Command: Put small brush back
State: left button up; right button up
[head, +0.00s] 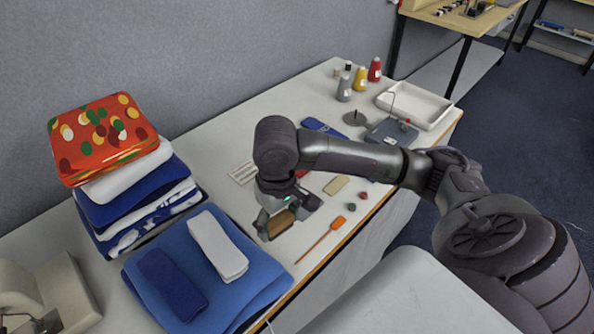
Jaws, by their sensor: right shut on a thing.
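My right gripper (281,217) is low over the table, just right of the blue folded cloth. It is shut on a small brown, wooden-looking thing (280,224), which may be the small brush; the fingers hide part of it. I cannot tell whether it touches the table. A thin orange tool (323,237) with a wider orange end lies on the table to the right of the gripper. My left gripper is not in view.
A beige machine (45,292) stands at the lower left. A white tray (440,117) and several spools (360,80) are at the far end.

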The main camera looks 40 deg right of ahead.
jog(key=d+f, duration=0.5)
jog(key=d, duration=0.2)
jog(key=shift+n, duration=0.4)
jog(key=w+a+f, duration=0.1)
jog(key=w+f, duration=0.1)
jog(key=w, duration=0.1)
jog(key=w+a+f, duration=0.1)
jog(key=w+f, duration=0.2)
jog(key=w, duration=0.1)
jog(key=w+a+f+p, duration=0.1)
jog(key=w+a+f, duration=0.1)
jog(key=w, duration=0.2)
jog(key=shift+w+f, duration=0.15)
jog(key=shift+w, duration=0.1)
notch_tip(320, 180, down, 4)
jog(key=shift+a+r+p, duration=0.1)
jog(key=shift+r+p, duration=0.05)
jog(key=shift+p, duration=0.15)
jog(key=shift+f, duration=0.2)
jog(key=shift+f, duration=0.2)
jog(key=o, duration=1)
